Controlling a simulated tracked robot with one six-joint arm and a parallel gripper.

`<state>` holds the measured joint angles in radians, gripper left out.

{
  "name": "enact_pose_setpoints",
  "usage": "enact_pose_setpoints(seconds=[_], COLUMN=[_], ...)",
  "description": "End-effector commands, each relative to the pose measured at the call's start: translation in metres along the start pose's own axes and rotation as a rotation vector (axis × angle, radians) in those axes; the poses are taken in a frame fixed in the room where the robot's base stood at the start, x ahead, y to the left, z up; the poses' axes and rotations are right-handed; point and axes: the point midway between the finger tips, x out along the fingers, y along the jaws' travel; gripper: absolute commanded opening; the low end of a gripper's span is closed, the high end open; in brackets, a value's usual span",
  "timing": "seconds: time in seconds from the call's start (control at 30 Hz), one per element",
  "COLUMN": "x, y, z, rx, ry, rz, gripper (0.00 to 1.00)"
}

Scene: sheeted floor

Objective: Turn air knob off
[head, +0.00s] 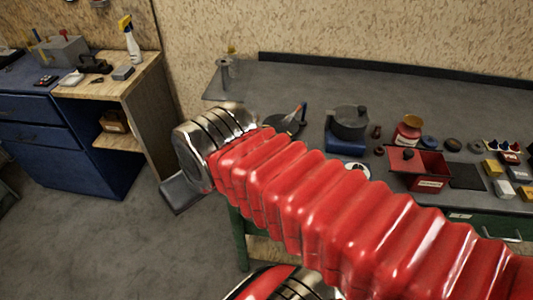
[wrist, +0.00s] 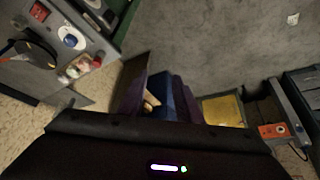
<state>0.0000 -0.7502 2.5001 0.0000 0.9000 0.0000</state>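I cannot pick out the air knob for certain in either view. In the wrist view, a round blue and white piece (wrist: 70,38) sits on a grey surface at upper left; I cannot tell whether it is a knob. In the head view, a round white-faced piece (head: 357,168) shows on the bench, partly covered by my red-sleeved arm. My gripper is out of the head view. In the wrist view, a dark housing with a small purple light fills the bottom, and dark plates stand near the centre; their opening is unclear. I see nothing held.
A grey bench (head: 310,82) holds a dark machine on a blue base (head: 347,125), a red box (head: 418,168), a jar (head: 407,131) and several small blocks. A blue cabinet (head: 70,135) and a wooden stand with a spray bottle (head: 130,40) are at left. Floor (head: 130,240) is clear.

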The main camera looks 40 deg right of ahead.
Motion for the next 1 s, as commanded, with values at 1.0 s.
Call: enact_pose_setpoints(seconds=[1.0], x=[0.028], y=[0.129], z=[-0.072], rx=[0.954], ry=[-0.318], rz=[0.079], gripper=[0.45])
